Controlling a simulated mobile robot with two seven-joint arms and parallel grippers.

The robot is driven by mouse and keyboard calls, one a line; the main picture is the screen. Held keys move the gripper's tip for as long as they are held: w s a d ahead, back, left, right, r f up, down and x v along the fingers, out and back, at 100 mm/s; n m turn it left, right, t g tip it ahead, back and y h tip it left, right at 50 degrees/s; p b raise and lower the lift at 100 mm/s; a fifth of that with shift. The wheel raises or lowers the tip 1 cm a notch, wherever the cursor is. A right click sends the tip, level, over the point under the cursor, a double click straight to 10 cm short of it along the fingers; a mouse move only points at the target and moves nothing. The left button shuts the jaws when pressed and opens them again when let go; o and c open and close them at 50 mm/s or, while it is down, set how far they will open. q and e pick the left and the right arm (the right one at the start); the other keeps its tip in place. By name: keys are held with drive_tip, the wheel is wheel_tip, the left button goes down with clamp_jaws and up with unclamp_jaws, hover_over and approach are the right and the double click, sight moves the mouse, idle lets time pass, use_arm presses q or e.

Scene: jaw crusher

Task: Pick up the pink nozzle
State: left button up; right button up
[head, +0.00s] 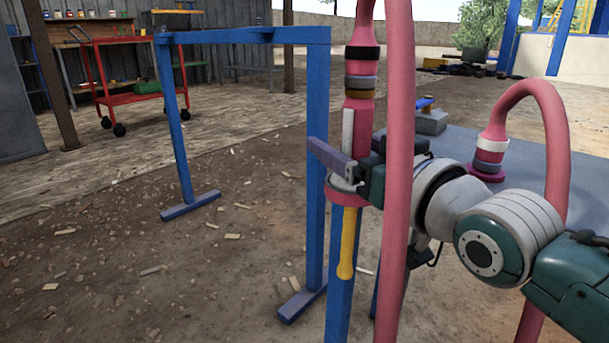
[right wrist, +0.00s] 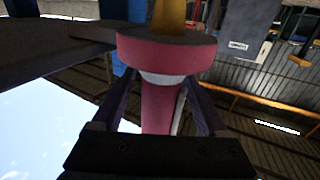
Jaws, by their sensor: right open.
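The pink nozzle (head: 358,128) hangs upright with its yellow tip (head: 348,245) down, at the near blue post. Black, grey and tan rings band its upper part, and a white lever runs down its side. A wide pink flange sits just below my right gripper (head: 343,160). In the right wrist view the flange (right wrist: 165,50) and pink body (right wrist: 160,112) show, with my right gripper's fingers (right wrist: 160,98) on either side of the body. The jaws are open; I cannot tell whether a finger touches it. My left gripper is not in view.
A blue frame (head: 250,35) stands beside the nozzle. A pink hose (head: 400,120) passes close in front of my right wrist. A second pink hose end (head: 490,155) rests on a grey table (head: 455,145). A red cart (head: 130,95) stands far left; open dirt ground lies left.

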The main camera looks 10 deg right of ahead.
drive_tip(key=shift+w+a, duration=0.1)
drive_tip(key=shift+w, duration=0.35)
drive_tip(key=shift+c, duration=0.7)
clamp_jaws()
drive_tip(key=shift+r, duration=0.1)
